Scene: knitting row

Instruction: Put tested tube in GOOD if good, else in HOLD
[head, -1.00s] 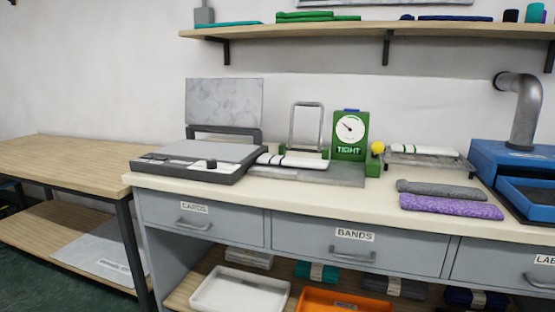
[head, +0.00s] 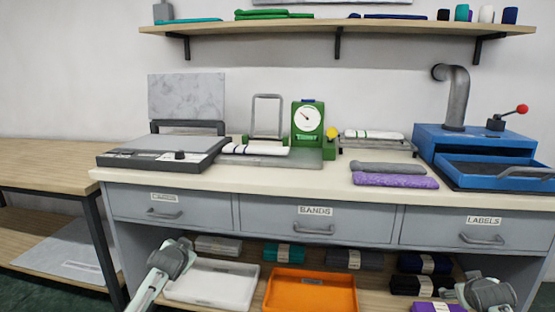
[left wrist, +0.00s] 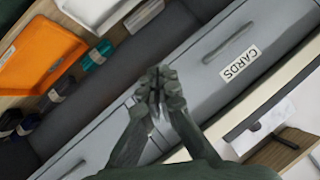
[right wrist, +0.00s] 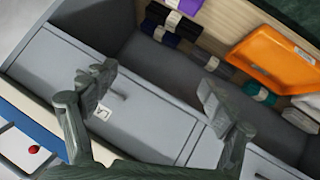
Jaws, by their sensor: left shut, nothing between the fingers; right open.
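A white tube with dark stripes (head: 255,149) lies on the grey base of the green tester (head: 307,123), whose label reads TIGHT and whose dial needle points up-left. A second white striped tube (head: 373,134) lies on a wire rack to the right of the tester. On the lower shelf are a white tray (head: 213,284) and an orange tray (head: 310,291); their labels are not readable now. My left gripper (left wrist: 157,92) is shut and empty in front of the drawer fronts. My right gripper (right wrist: 162,98) is open and empty, before the LABELS drawer.
A grey and a purple knit (head: 395,180) lie on the bench front. A flat press (head: 165,153) stands left, a blue machine (head: 480,145) right. CARDS, BANDS and LABELS drawers (head: 315,221) are shut. Banded bundles (head: 353,259) lie behind and beside the trays.

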